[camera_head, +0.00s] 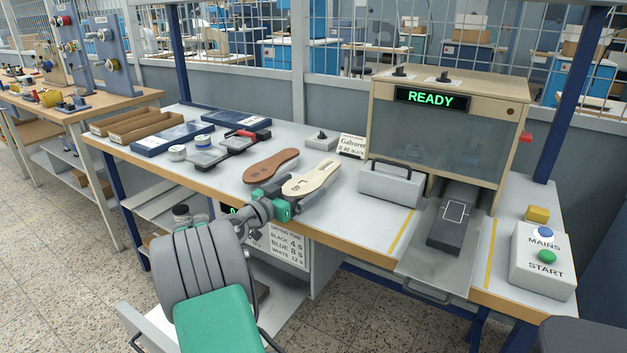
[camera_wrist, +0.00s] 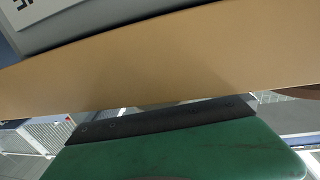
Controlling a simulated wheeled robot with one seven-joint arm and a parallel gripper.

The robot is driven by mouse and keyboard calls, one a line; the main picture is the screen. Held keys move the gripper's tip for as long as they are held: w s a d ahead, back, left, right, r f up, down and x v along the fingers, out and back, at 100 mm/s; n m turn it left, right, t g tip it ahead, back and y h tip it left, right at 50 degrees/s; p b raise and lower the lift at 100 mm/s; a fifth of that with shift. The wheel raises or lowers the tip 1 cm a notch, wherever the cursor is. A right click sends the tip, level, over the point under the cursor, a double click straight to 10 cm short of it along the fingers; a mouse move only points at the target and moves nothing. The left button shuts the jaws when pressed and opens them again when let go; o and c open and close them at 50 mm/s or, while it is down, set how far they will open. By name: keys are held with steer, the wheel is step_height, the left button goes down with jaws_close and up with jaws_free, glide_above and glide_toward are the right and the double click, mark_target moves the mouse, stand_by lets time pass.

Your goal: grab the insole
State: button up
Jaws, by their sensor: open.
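Two insoles lie side by side on the bench top in the head view: a brown insole (camera_head: 271,166) and a pale cream insole (camera_head: 313,177) with dark marks at its heel. My gripper (camera_head: 288,197), with green and dark parts, is open at the bench's front edge, close to the near heel end of the cream insole. Whether its fingers stand around or beside that heel is hard to tell. In the wrist view a green and black part of my gripper (camera_wrist: 170,135) fills the bottom, and a tan band crosses above it, too close to identify surely.
The bench (camera_head: 225,175) holds trays and ink pots at left. Right of the insoles stand a grey handled block (camera_head: 391,184) and the stamping machine (camera_head: 445,130) reading READY, its sliding tray (camera_head: 425,262) out in front. A button box (camera_head: 543,262) sits far right.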

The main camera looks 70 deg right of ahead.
steer(key=shift+s+d, duration=0.25)
steer(key=shift+d, duration=0.35)
steer(key=shift+c, duration=0.2)
steer(key=c, duration=1.3)
steer(key=shift+r, duration=0.15)
steer(key=shift+c, duration=0.2)
